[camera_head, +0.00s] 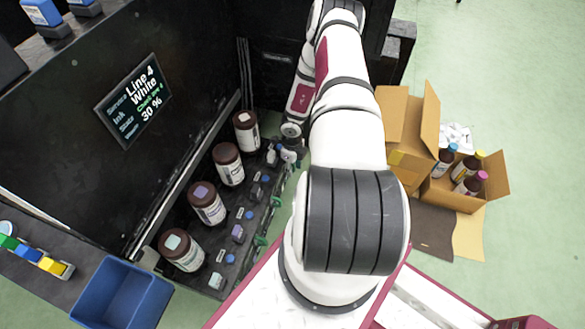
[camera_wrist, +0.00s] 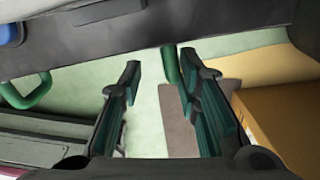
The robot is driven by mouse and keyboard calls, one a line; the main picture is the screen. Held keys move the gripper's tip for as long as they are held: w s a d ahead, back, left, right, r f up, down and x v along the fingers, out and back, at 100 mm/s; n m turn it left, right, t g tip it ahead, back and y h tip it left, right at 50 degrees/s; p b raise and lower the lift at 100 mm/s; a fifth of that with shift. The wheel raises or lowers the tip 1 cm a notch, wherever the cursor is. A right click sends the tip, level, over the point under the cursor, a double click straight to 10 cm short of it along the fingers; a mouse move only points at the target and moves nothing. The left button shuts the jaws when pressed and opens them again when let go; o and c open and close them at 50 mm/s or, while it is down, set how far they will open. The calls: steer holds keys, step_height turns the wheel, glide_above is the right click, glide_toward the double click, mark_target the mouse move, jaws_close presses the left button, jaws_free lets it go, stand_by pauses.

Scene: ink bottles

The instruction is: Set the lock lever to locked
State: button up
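Green lever handles stick out along the front edge of the black ink shelf; one handle (camera_head: 260,241) shows in the head view. In the wrist view a green lever (camera_wrist: 170,65) hangs down from a dark bar, beyond and between my fingertips. Another green handle (camera_wrist: 30,93) is at the left. I cannot tell from its look whether a lever is locked. My gripper (camera_wrist: 160,62) is open, its two teal-padded fingers apart with nothing between the pads. In the head view my gripper (camera_head: 290,150) is small and partly hidden by my arm at the shelf's far end.
Several brown ink bottles (camera_head: 207,204) stand in a row on the shelf (camera_head: 213,283). A screen (camera_head: 134,101) reads Line 4, White, 30 %. A blue bin (camera_head: 121,292) stands at front left. Open cardboard boxes (camera_head: 455,200) with bottles are on the right, beside a dark mat (camera_head: 432,228).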

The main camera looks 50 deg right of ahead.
step_height(320, 180, up, 11)
stand_by(0.4)
